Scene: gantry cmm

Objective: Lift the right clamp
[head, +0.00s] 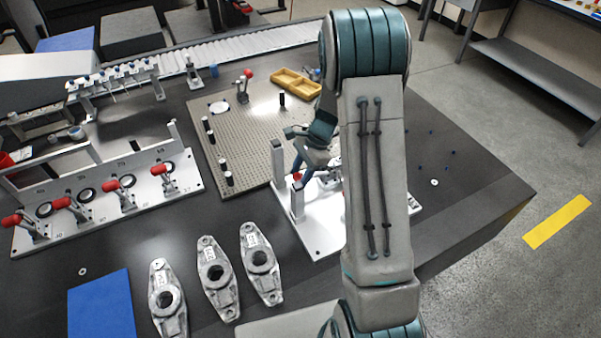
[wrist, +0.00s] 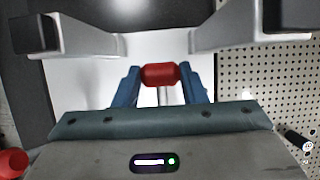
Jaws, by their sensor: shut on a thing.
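A red clamp handle (wrist: 160,74) sits between the two blue fingers of my gripper (wrist: 161,82) in the wrist view, and the fingers are shut on it. A thin metal rod shows just below the handle. In the head view only a bit of a red handle (head: 297,177) shows at the tips of my gripper (head: 298,172). The clamp stands on a white fixture plate (head: 318,246), which also fills the middle of the wrist view (wrist: 85,80). My arm hides the plate's right part and most of the clamp. A second red knob (wrist: 12,163) shows at the lower left of the wrist view.
Grey posts (head: 298,202) rise from the plate close to my gripper. A perforated board (head: 232,135) lies behind it, with a yellow tray (head: 296,82). Several metal castings (head: 217,275) and a blue mat (head: 100,305) lie in front left. A rack with red-handled clamps (head: 110,205) stands at left.

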